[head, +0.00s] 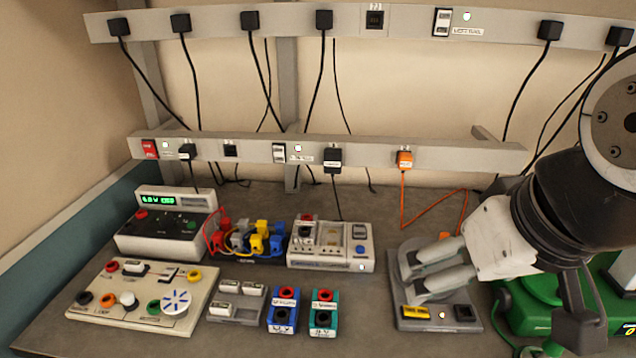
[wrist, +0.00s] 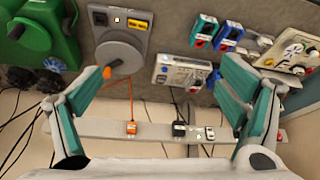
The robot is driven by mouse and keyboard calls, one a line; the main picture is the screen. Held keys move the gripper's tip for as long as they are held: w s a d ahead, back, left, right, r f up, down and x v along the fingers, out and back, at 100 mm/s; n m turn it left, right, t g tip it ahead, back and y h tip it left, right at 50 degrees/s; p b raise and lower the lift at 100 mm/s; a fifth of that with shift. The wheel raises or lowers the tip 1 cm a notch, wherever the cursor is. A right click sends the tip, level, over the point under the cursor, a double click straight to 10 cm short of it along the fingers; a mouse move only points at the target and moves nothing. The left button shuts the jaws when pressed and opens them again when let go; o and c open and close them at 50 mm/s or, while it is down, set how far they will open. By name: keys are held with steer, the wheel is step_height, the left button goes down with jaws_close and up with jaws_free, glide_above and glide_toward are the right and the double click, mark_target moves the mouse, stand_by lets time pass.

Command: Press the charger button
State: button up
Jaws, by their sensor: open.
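A pale box (head: 330,246) with a blue button (head: 360,249) at its right end and a small white light below it stands mid-bench in the head view. It looks like the charger, but I cannot read its label. It also shows in the wrist view, as a white box (wrist: 180,77) between and beyond my fingers. My gripper (head: 412,276) is open and empty, to the right of this box and apart from the blue button.
Left of the box are coloured clips (head: 258,240), a meter unit (head: 165,235) and a cream board (head: 140,298). Blue (head: 283,312) and teal (head: 323,312) modules stand in front. A power rail (head: 350,154) with plugs and cords runs behind. A green machine (head: 540,285) is right.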

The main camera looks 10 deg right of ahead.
jaws_close()
stand_by(1.3)
